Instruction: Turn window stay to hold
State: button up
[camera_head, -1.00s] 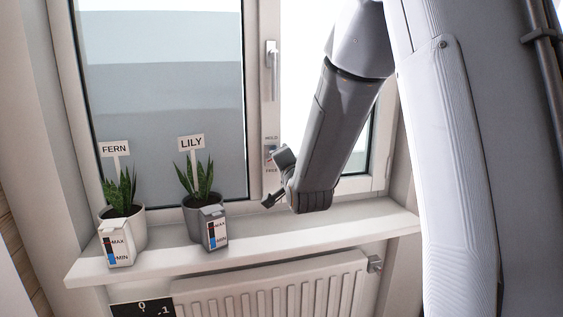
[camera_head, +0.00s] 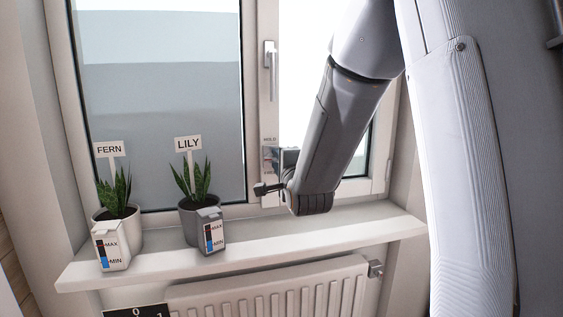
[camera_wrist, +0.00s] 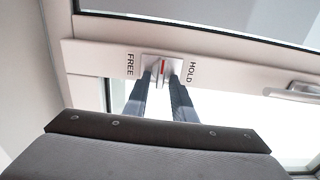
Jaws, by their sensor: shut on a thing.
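The window stay (camera_wrist: 163,68) is a small light metal plate with a knob and a red mark, set on the window frame. In the wrist view the FREE label (camera_wrist: 130,64) is to its left and the HOLD label (camera_wrist: 193,72) to its right; the red mark sits between them. In the head view the stay (camera_head: 270,154) is below the window handle, with HOLD above it. My gripper (camera_wrist: 161,82) is shut on the stay's knob, a finger on each side. The fingertips partly hide the knob. In the head view my gripper (camera_head: 276,178) is at the stay's lower edge.
The window handle (camera_head: 270,68) is above the stay. Two potted plants, labelled FERN (camera_head: 117,190) and LILY (camera_head: 192,182), stand left on the sill (camera_head: 300,236) behind two small MAX/MIN boxes. A radiator (camera_head: 270,290) is below. The sill's right part is clear.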

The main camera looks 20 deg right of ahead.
jog(key=o, duration=0.7)
jog(key=shift+s, duration=0.1)
jog(key=s+b, duration=0.1)
jog(key=s, duration=0.6)
jog(key=shift+s, duration=0.3)
jog(key=shift+f, duration=0.1)
